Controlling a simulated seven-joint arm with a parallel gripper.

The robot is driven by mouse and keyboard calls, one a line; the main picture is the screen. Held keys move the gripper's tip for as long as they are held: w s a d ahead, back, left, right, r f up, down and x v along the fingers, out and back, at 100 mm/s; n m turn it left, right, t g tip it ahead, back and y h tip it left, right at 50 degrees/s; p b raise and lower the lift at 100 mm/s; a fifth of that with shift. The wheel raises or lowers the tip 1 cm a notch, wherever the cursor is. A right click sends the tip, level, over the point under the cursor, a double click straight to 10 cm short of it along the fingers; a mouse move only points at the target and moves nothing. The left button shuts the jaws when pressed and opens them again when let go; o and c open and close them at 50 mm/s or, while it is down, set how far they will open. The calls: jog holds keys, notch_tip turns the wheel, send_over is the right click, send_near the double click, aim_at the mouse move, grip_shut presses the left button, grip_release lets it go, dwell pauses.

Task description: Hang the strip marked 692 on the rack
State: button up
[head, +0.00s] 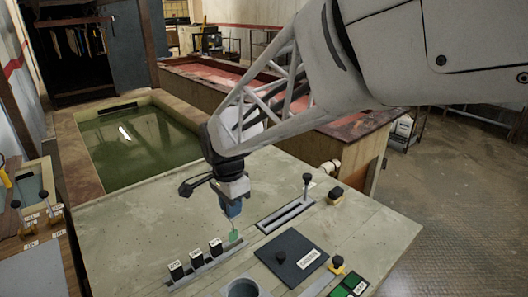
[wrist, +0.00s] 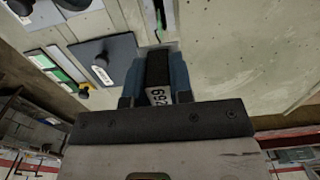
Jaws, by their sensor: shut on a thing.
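My gripper (head: 234,210) is above the pale worktop, pointing down, with its blue fingers shut on a black block. In the wrist view the strip marked 692 (wrist: 158,82) shows as this black block with a white label between the fingers (wrist: 159,75). In the head view a thin pale length with a green end (head: 235,237) shows below the fingers; I cannot tell if it touches the worktop. Several things could be the rack: a rail (head: 200,265) with three labelled black blocks is left of the gripper, and a slotted rail (head: 286,214) is to its right.
A black plate with a knob (head: 288,258) lies right of the gripper. An upright knobbed lever (head: 307,185) stands at the slotted rail's far end. A tank of green water (head: 135,140) lies behind. The worktop's left part is clear.

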aim_at(233, 230)
jog(key=shift+f, duration=5.45)
jog(key=o, duration=0.9)
jog(key=shift+r, duration=0.1)
jog(key=shift+r, duration=3.4)
jog(key=shift+d, duration=0.15)
